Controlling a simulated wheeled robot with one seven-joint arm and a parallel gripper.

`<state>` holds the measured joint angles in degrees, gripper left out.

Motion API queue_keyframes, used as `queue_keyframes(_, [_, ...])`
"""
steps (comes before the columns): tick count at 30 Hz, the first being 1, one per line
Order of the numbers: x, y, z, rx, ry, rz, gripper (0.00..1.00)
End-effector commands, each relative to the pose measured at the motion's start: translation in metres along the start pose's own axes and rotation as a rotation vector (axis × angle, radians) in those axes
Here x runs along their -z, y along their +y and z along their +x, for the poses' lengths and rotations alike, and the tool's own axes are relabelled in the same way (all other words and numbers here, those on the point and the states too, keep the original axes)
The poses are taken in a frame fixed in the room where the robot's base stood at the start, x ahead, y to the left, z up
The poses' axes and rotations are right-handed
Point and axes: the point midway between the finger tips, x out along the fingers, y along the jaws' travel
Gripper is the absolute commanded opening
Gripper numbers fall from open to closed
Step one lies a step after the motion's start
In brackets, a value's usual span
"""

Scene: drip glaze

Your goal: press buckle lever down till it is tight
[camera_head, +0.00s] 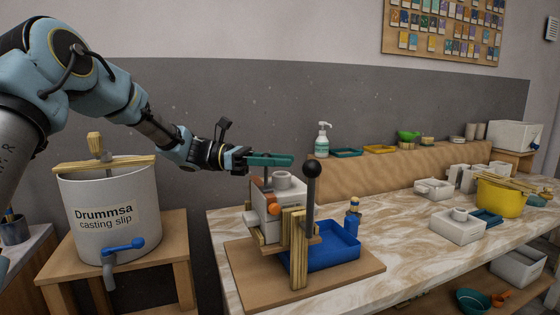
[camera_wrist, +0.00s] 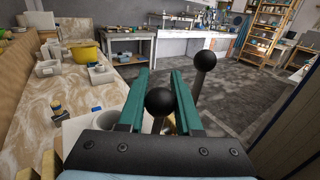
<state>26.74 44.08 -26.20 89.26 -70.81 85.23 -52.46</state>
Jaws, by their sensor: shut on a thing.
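A white plaster mould (camera_head: 267,220) with a round top opening stands in a wooden frame on a board (camera_head: 345,283). Orange parts (camera_head: 272,200) show at its side. My gripper (camera_head: 291,159) is above the mould, its teal fingers level and pointing right. In the wrist view my gripper (camera_wrist: 161,76) has a black ball knob (camera_wrist: 160,101) between its fingers and is shut on it. The knob appears to belong to the buckle lever; its shaft and the buckle are mostly hidden. A second black ball knob (camera_wrist: 206,60) on a grey rod stands to the right, outside the fingers.
That tall grey rod (camera_head: 310,205) rises in front of the mould in the head view. A blue tray (camera_head: 335,250) and blue bottle (camera_head: 352,221) are beside it. A slip bucket (camera_head: 85,190) stands left. White moulds and a yellow bucket (camera_head: 500,199) are farther right on the marbled bench.

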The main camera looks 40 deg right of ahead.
Motion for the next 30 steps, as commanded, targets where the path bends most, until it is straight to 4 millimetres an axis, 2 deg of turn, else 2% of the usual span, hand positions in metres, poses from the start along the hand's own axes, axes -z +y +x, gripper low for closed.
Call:
queue_keyframes(8, [0.001,-0.002,0.001,-0.002,0.022,0.033,0.00])
queue_keyframes(14, [0.004,-0.008,0.005,-0.001,0.083,0.124,0.00])
queue_keyframes(30, [0.031,-0.030,0.019,0.003,0.356,0.537,0.00])
